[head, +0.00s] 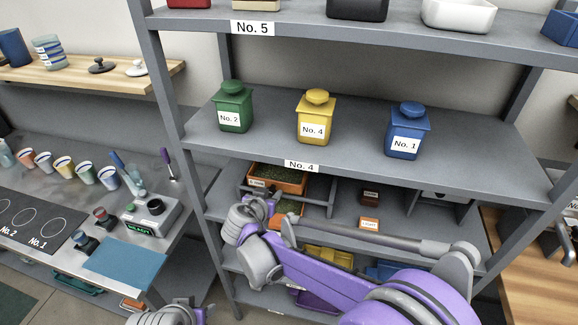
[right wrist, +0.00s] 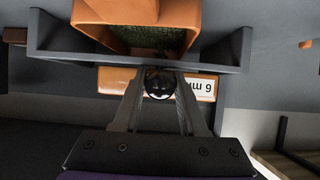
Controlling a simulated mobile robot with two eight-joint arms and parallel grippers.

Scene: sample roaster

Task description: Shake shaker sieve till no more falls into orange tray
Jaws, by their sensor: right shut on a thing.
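The shaker sieve (head: 278,178) is an orange box holding green beans, on the shelf below the No. 4 shelf, within a grey frame (head: 318,200). In the right wrist view its orange front (right wrist: 118,80) carries an upside-down 6 mm label. The orange tray (head: 289,207) lies below it; in the right wrist view the tray (right wrist: 190,12) shows green beans inside. My right gripper (head: 272,208) is at the sieve's front. In the right wrist view its fingers (right wrist: 159,84) are shut on a round black knob there. Only part of my left arm shows, low in the head view.
Green (head: 233,105), yellow (head: 317,116) and blue (head: 408,129) canisters stand on the shelf above. A shelf post (head: 172,90) rises at left. A yellow tray (head: 328,256) lies on the level below.

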